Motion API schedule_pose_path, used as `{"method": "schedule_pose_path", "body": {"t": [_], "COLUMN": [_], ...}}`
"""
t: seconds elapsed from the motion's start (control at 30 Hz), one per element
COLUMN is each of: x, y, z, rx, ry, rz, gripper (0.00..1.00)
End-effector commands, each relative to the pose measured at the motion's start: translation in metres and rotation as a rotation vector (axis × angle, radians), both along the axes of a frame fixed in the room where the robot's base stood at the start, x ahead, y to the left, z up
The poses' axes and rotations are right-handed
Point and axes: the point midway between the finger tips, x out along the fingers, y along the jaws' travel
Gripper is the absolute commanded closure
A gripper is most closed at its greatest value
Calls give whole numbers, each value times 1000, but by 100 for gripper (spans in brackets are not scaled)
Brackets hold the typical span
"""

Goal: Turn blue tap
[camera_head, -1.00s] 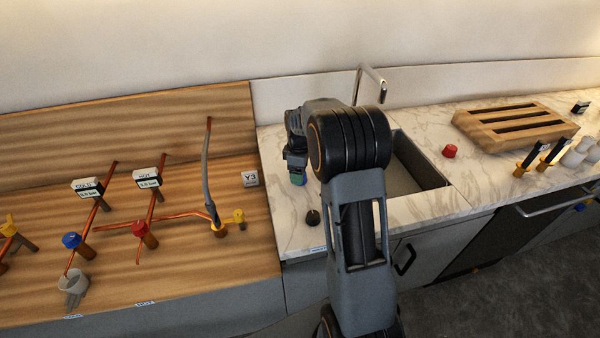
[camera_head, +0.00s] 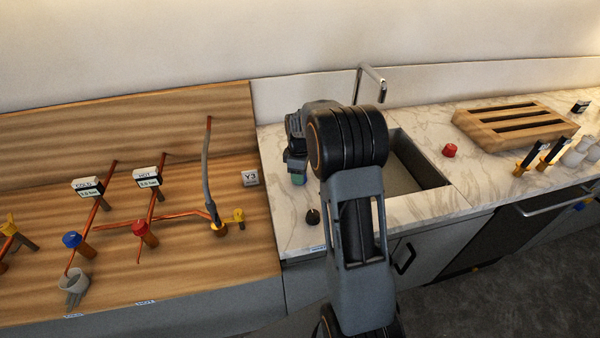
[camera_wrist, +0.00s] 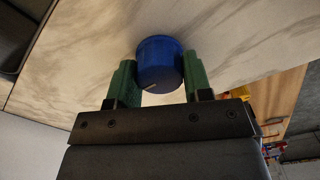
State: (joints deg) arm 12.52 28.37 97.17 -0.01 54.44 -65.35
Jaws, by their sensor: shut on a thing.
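The blue tap (camera_wrist: 160,64) is a round blue knob above the pale marble counter in the wrist view. My gripper (camera_wrist: 159,82) has one green finger on each side of the knob and is shut on it. In the head view my gripper (camera_head: 298,178) is at the left of the sink, and my arm hides most of that spot, so the held knob does not show there. Another blue knob (camera_head: 72,240) sits on the copper pipe below the COLD gauge on the wooden board, far left of my gripper.
A red knob (camera_head: 450,150) stands right of the sink basin (camera_head: 405,165). A small dark knob (camera_head: 312,217) is on the counter near my gripper. A slatted wooden rack (camera_head: 515,125) lies farther right. Copper pipes and a red knob (camera_head: 140,228) are on the wooden board.

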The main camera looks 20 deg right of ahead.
Motion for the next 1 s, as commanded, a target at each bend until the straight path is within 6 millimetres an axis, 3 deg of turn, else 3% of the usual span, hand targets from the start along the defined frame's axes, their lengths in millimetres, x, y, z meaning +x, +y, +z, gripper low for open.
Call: {"method": "schedule_pose_path", "body": {"t": [0.43,1.0], "x": [0,0], "y": [-1,-1], "z": [0,0], "rx": [-1,-1], "ry": [1,-1], "rz": [-101,-616], "gripper": [78,78]}}
